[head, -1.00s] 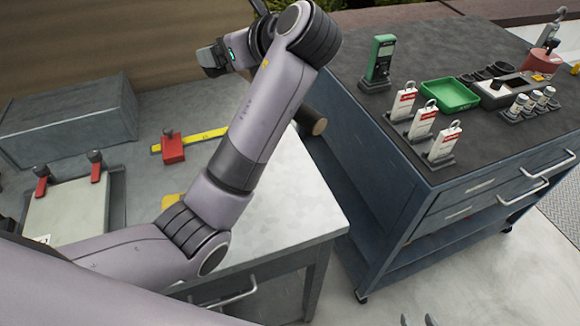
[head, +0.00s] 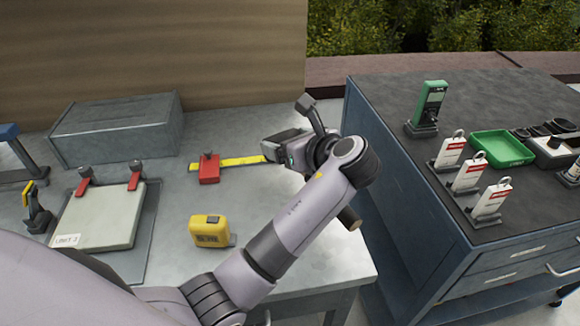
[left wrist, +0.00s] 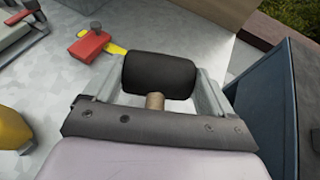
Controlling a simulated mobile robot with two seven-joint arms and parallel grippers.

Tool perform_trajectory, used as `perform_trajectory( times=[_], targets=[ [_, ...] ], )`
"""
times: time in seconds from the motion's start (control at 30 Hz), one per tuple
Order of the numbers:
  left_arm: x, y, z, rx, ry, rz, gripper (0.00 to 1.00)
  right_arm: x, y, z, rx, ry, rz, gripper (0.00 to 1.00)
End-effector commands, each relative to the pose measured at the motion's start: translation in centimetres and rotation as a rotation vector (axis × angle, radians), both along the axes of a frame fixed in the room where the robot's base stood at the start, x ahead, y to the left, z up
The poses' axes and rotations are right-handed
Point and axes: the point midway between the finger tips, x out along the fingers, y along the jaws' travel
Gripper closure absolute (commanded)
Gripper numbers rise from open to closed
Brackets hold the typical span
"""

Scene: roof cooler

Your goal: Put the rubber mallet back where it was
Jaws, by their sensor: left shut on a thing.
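The rubber mallet has a black cylindrical head, seen in the left wrist view (left wrist: 158,76), and a wooden handle (left wrist: 155,101). My left gripper (left wrist: 158,84) is shut on it, with one finger at each side of the head. My right gripper is out of view.
The grey table (head: 300,240) holds a yellow tape measure (head: 210,231), a yellow rule (head: 243,161) with a red block (head: 209,169), a clamped plate (head: 95,218) and a grey box (head: 118,131). A blue cabinet (head: 400,200) with tags and a green tray (head: 502,149) stands right.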

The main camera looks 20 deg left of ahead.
Motion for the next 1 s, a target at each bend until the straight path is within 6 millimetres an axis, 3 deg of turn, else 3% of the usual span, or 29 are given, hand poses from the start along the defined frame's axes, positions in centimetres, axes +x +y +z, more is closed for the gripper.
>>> perform_trajectory(
  times=[0.27, 0.53, 0.9, 0.93, 0.97, 1.0],
  targets=[
    [0.0, 0.0, -2.1, 0.002, -0.004, -0.001, 0.98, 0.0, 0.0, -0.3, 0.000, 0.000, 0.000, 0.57],
    [0.0, 0.0, -5.8, 0.003, -0.003, 0.000, 0.98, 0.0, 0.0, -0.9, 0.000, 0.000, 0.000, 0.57],
    [0.1, 0.0, -6.1, 0.002, -0.004, 0.000, 0.98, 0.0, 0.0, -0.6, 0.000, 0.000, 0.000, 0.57],
    [0.0, 0.0, -6.3, 0.001, -0.001, 0.000, 0.09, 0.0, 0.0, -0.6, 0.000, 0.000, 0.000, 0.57],
    [0.0, 0.0, -6.3, 0.001, -0.001, -0.001, 0.00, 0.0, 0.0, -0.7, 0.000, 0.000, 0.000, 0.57],
    [0.0, 0.0, -6.3, 0.001, -0.001, -0.001, 0.00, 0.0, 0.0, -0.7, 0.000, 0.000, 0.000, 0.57]
  ],
)
